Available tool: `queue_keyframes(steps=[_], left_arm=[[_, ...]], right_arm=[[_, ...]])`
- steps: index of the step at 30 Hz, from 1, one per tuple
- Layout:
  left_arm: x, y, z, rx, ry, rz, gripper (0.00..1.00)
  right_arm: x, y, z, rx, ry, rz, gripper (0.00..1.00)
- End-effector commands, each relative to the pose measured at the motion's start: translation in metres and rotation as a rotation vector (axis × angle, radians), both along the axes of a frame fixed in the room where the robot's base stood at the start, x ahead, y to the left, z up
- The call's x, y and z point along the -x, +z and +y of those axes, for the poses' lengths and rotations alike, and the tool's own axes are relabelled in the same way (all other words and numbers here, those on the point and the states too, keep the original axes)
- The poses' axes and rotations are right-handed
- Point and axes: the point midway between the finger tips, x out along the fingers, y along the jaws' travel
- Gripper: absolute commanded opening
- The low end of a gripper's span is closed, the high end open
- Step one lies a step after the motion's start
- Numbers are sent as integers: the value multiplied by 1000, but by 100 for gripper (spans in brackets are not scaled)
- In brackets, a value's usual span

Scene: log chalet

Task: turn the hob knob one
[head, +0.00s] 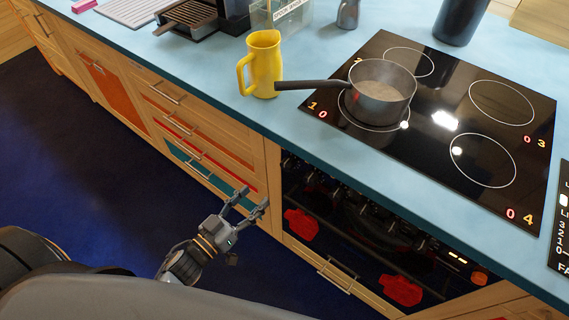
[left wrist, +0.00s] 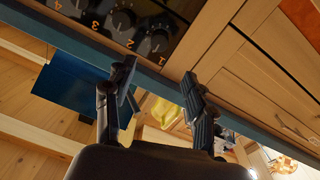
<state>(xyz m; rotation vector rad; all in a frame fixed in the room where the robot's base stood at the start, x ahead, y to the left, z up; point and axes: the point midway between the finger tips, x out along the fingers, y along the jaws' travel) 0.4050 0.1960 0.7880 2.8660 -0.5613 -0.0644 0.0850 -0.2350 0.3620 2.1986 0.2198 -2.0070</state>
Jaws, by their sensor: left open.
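Knob one (left wrist: 158,42) is a dark round knob beside the orange digit 1 on the black front panel in the left wrist view. Knob two (left wrist: 123,20) sits next to it, with digits 3 and 4 further left. My left gripper (head: 253,198) is open and empty in front of the drawers, left of the black oven front in the head view. In the left wrist view its two spread fingers (left wrist: 158,78) appear just below knob one, apart from it. The knobs are hard to make out in the head view. My right gripper is not in view.
The black hob (head: 470,135) is set in the blue worktop (head: 300,120). A steaming pot (head: 380,92) stands on its front left zone, handle pointing left toward a yellow jug (head: 263,65). Drawer handles (head: 187,167) stick out left of my gripper. The dark blue floor (head: 80,150) is clear.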

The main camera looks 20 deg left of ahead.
Motion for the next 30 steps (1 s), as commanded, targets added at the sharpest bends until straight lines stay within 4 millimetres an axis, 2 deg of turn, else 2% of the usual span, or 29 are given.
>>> queue_keyframes(steps=[9, 15, 21, 30], left_arm=[[-65, 4, -26, 2, 0, -6, 55], [-95, 2, -39, 1, 0, -2, 55], [-109, 1, -45, 1, 0, -2, 55], [-110, 1, -45, 0, -1, -1, 55]], right_arm=[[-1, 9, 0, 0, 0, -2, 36], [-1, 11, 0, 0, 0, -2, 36], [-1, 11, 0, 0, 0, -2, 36], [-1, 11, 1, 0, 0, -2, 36]])
